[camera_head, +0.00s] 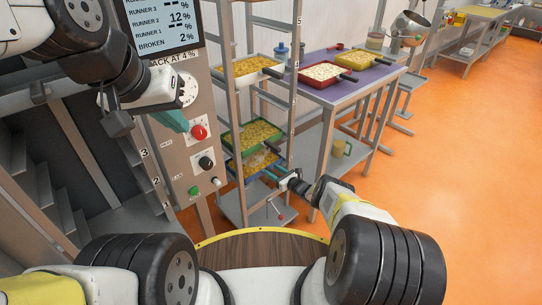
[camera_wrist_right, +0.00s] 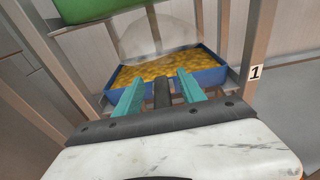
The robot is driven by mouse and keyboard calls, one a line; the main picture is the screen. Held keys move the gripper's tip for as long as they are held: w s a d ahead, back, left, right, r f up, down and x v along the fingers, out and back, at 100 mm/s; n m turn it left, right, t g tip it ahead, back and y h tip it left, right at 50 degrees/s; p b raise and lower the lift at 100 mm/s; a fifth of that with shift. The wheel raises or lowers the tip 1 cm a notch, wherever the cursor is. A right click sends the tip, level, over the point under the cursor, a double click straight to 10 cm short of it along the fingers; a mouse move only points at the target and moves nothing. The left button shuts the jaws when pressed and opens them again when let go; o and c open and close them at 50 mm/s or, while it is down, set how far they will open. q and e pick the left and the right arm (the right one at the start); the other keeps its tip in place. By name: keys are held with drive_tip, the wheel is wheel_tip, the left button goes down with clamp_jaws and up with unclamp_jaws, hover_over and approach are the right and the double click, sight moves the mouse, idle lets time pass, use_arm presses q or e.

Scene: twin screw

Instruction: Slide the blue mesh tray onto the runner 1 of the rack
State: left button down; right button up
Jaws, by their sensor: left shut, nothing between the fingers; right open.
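The blue mesh tray (camera_wrist_right: 208,77), filled with yellow pieces, is low in the rack (camera_head: 296,85), below a green tray (camera_head: 255,133). In the right wrist view it lies between the rack posts, close to the label 1. I cannot tell whether its edges rest on the runner. It also shows in the head view (camera_head: 276,170), partly hidden. My right gripper (camera_wrist_right: 158,88) is open, with its teal fingers on either side of the tray's dark handle (camera_wrist_right: 162,97). My left gripper (camera_head: 180,122) is shut and empty, in front of the control panel, near the red button.
The control panel (camera_head: 178,160) has a screen (camera_head: 160,25), a dial, a red button (camera_head: 199,132) and other knobs. Another tray (camera_head: 245,68) sits higher in the rack. A purple-topped table (camera_head: 345,85) with red and yellow trays stands right of it. Orange floor lies open at right.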

drive_tip(key=shift+s+f, duration=0.1)
drive_tip(key=shift+f, duration=0.05)
drive_tip(key=shift+s+d, duration=0.35)
drive_tip(key=shift+d, duration=0.15)
drive_tip(key=v, duration=0.6)
drive_tip(key=shift+s+r, duration=0.2)
drive_tip(key=shift+s, duration=0.05)
drive_tip(key=shift+d, duration=0.1)
drive_tip(key=f+v, duration=0.1)
drive_tip(key=v, duration=0.8)
idle(0.5)
